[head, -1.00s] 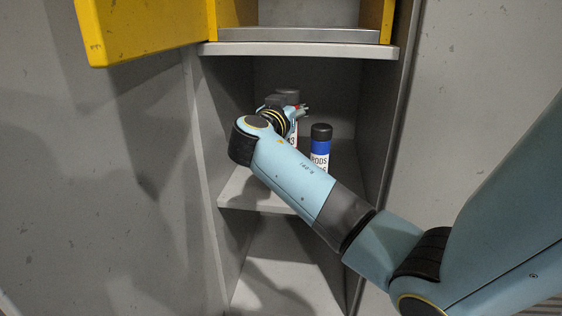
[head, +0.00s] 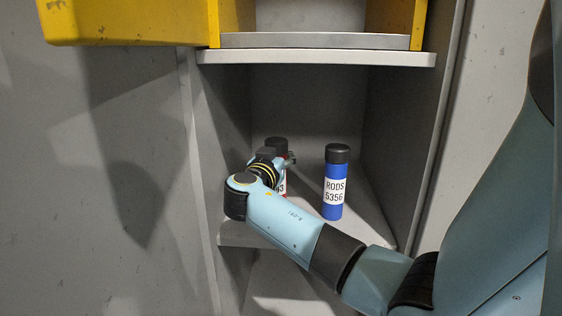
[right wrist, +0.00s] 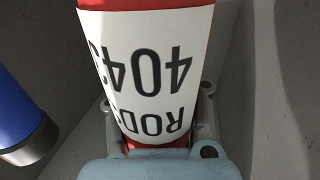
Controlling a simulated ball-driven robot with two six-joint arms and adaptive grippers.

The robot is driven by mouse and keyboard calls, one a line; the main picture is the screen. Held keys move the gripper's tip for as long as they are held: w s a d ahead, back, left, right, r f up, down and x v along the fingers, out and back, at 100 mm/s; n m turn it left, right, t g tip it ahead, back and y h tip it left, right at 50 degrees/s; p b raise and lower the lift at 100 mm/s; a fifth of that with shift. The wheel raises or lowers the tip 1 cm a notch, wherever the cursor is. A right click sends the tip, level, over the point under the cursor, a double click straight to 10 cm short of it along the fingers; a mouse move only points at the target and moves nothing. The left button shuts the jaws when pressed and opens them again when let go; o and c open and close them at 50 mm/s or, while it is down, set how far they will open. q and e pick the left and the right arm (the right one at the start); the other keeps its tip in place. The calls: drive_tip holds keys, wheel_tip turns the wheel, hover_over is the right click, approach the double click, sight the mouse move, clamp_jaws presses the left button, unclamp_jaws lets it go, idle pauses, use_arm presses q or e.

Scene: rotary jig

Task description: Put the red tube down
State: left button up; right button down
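The red tube (head: 284,183) has a dark cap and a white label, and stands upright in the middle cabinet bay, left of the blue tube. My right arm hides most of it and its lower end in the head view. My right gripper (head: 282,161) is around it. In the right wrist view, the red tube (right wrist: 145,65) fills the middle, with its label upside down, between the grey fingers of my right gripper (right wrist: 160,112), which look closed on it. Whether its base touches the shelf (head: 375,232) is hidden. My left gripper is not in view.
A blue tube (head: 334,190) with a dark cap and a white label stands on the same shelf to the right; it also shows in the right wrist view (right wrist: 15,115). An upper shelf board (head: 320,58) and an open yellow door (head: 130,22) are above.

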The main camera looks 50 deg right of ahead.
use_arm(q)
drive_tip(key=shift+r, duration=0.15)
use_arm(e)
drive_tip(key=shift+f, duration=0.15)
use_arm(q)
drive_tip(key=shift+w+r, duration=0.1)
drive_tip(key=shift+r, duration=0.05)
use_arm(e)
drive_tip(key=c, duration=1)
unclamp_jaws()
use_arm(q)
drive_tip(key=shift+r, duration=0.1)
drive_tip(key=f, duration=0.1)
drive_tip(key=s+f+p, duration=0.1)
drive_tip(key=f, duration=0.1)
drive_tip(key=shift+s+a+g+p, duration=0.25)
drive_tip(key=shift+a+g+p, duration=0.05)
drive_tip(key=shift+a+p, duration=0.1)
use_arm(e)
drive_tip(key=v, duration=1.2)
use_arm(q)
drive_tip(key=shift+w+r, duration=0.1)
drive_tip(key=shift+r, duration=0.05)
